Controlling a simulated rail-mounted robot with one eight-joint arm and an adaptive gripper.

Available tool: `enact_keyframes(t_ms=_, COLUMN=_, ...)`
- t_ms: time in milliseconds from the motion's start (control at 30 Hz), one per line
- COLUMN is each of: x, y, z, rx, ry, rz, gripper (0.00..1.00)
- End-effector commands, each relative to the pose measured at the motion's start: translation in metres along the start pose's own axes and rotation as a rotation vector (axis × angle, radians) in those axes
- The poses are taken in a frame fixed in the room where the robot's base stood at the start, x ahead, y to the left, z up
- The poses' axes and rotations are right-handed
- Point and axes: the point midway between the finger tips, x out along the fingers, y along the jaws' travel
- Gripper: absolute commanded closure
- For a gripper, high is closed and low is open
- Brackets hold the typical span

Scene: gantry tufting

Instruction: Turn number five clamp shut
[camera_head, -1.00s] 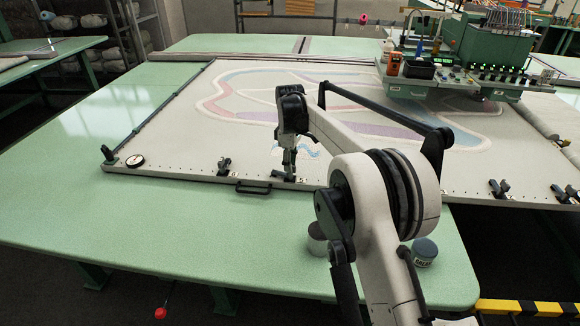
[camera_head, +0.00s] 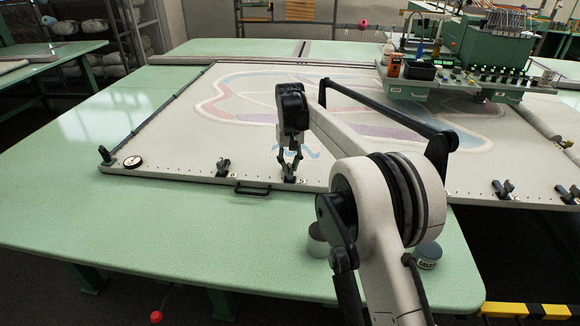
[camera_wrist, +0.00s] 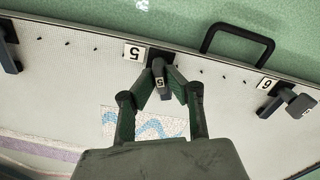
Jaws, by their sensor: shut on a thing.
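The number five clamp (camera_wrist: 158,68) is a small dark clamp on the frame edge, with a white plate reading 5 (camera_wrist: 135,52) beside its base and a 5 on its lever. In the wrist view its lever lies between the two fingers of my gripper (camera_wrist: 163,84), which is shut on it. In the head view my gripper (camera_head: 290,160) reaches down to the clamp (camera_head: 289,179) at the frame's front edge. The fingers partly hide the lever.
The number 6 clamp (camera_wrist: 292,101) and a black handle (camera_wrist: 238,31) lie to the right in the wrist view. More clamps (camera_head: 502,189) line the frame edge. A round dial (camera_head: 133,162) sits at the left corner.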

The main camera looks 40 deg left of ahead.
Motion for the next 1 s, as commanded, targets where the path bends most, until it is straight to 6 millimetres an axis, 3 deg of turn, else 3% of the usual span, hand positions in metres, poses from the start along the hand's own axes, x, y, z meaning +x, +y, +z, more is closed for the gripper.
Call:
enact_keyframes(t_ms=500, x=-0.0006, y=0.0001, z=-0.0002, rx=0.345, ry=0.001, rz=0.000, gripper=1.00)
enact_keyframes(t_ms=1000, x=-0.0008, y=0.0001, z=-0.0003, rx=0.415, ry=0.001, rz=0.000, gripper=1.00)
